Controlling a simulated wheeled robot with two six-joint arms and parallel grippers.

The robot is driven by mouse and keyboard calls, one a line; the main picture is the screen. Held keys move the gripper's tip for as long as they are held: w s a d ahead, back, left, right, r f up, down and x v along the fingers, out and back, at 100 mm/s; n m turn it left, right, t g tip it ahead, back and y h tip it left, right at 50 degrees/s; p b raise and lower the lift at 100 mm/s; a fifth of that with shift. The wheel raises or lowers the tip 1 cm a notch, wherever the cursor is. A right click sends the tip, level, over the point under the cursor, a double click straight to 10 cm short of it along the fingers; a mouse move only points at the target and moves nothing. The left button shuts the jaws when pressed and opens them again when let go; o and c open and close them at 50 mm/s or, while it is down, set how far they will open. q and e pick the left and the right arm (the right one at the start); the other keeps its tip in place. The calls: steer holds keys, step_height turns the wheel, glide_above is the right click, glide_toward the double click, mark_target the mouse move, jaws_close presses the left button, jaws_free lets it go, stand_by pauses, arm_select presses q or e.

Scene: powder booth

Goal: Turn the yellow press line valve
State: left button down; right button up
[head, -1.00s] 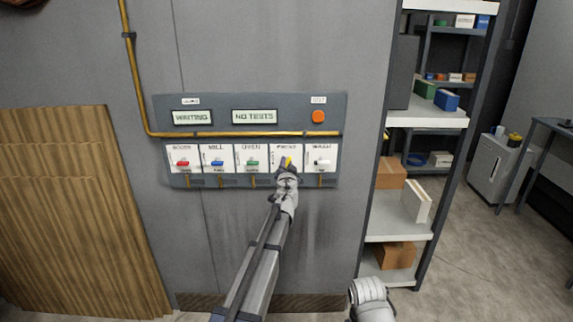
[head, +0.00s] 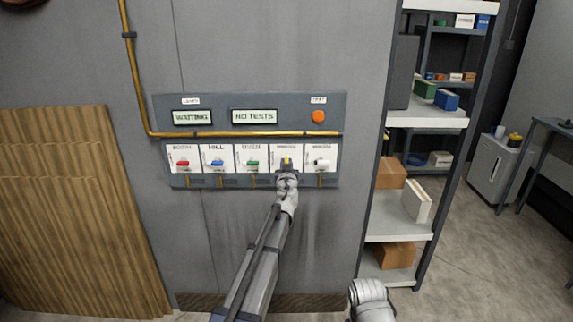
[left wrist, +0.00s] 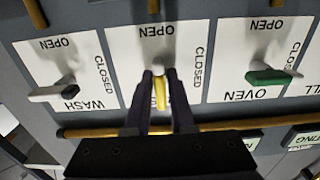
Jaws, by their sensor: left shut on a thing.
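The yellow press line valve handle (head: 287,159) is on the fourth white plate from the left of the grey wall panel (head: 260,105). It stands about upright in the head view. My left gripper (head: 286,168) reaches up to it from below. In the left wrist view, which is upside down, the fingers of my left gripper (left wrist: 161,80) are on both sides of the yellow handle (left wrist: 161,95) and shut on it. The plate's OPEN and CLOSED marks show; its name is mostly hidden by the handle and fingers.
Red (head: 182,163), blue (head: 217,163), green (head: 252,163) and white (head: 322,162) handles sit close by on the same panel. A yellow pipe (head: 230,134) runs just above. Displays read WAITING and NO TESTS. A shelf rack (head: 415,118) stands at the right.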

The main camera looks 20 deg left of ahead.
stand_by(0.4)
arm_select(q)
steer(key=c, duration=0.9)
jaws_free()
steer(key=shift+v, duration=3.9)
